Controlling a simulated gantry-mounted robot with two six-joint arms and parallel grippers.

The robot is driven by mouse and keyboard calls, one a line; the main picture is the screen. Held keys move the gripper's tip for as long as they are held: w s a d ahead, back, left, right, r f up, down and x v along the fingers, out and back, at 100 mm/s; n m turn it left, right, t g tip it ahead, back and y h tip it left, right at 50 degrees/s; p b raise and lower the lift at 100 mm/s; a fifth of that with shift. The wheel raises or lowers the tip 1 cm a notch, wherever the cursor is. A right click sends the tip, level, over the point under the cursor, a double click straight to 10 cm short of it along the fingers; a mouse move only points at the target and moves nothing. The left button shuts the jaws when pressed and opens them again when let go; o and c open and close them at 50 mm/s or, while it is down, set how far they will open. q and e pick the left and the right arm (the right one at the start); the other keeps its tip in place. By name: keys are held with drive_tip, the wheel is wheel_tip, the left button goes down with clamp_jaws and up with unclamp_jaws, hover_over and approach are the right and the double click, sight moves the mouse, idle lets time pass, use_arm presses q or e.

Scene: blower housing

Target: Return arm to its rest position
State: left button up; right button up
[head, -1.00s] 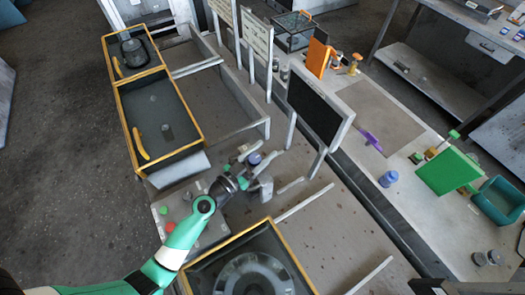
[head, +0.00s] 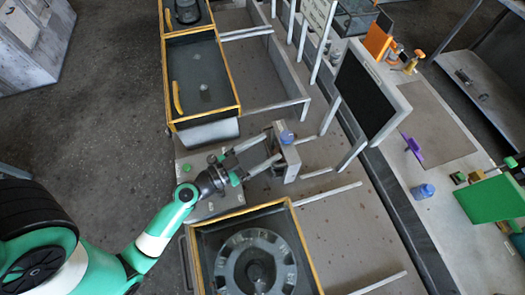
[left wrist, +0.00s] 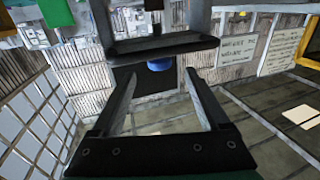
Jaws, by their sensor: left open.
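My left arm comes in from the lower left in the head view, green and white. Its left gripper (head: 270,150) is over the work surface, fingers apart with nothing between them. A grey bracket-like fixture (head: 287,163) with a blue-purple round top (head: 287,137) stands just beyond the fingertips; whether they touch it I cannot tell. In the left wrist view the two dark fingers (left wrist: 158,80) are spread, with a blue round thing (left wrist: 160,65) showing beyond them. My right gripper is not in view.
A yellow-rimmed tray (head: 310,240) holding a grey round housing (head: 258,265) stands close in front of the arm. Other yellow-rimmed trays (head: 240,100) are behind it. A dark screen (head: 365,95) stands to the right. The floor at left is open.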

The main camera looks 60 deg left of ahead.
use_arm(q)
drive_tip(key=shift+s, duration=0.4)
